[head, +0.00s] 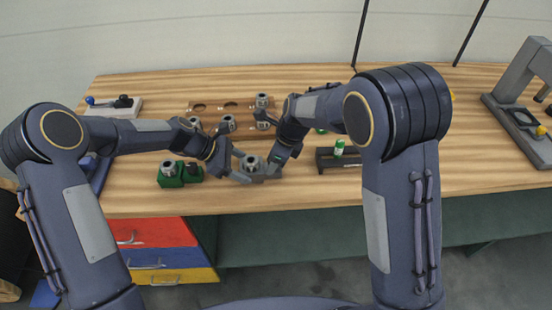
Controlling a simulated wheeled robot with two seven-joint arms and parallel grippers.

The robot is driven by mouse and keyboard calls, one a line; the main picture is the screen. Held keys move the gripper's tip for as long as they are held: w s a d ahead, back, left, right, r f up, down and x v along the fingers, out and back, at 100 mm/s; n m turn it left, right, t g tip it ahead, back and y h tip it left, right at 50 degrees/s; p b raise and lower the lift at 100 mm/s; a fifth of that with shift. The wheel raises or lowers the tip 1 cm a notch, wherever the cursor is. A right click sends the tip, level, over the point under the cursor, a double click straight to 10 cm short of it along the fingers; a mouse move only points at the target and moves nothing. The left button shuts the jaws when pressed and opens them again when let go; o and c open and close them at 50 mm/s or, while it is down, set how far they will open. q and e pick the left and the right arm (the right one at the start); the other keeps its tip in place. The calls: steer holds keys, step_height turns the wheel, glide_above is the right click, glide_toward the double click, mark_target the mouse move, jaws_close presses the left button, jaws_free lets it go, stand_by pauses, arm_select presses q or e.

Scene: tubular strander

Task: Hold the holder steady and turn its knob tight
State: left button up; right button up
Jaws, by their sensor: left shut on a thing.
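The holder (252,161), a small grey metal piece with a round top, stands upright at the front middle of the bench between my two grippers. My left gripper (240,174) reaches it from the left and is shut on it at its lower left side. My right gripper (271,168) is at its right side, close to it or touching; its fingers are dark and small, so I cannot tell whether they are open or shut. The knob is too small to make out and may be hidden by the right gripper.
A brown rack (204,104) with holes and several similar holders stands behind. Green blocks (170,179) are to the left. A dark stand (335,160) with a green-and-white bottle (339,147) is to the right. A grey frame (525,85) stands far right.

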steer(key=shift+v, duration=2.5)
arm_select(q)
steer(key=o, duration=1.6)
steer(key=v, duration=1.2)
arm_select(e)
steer(key=shift+d, duration=0.1)
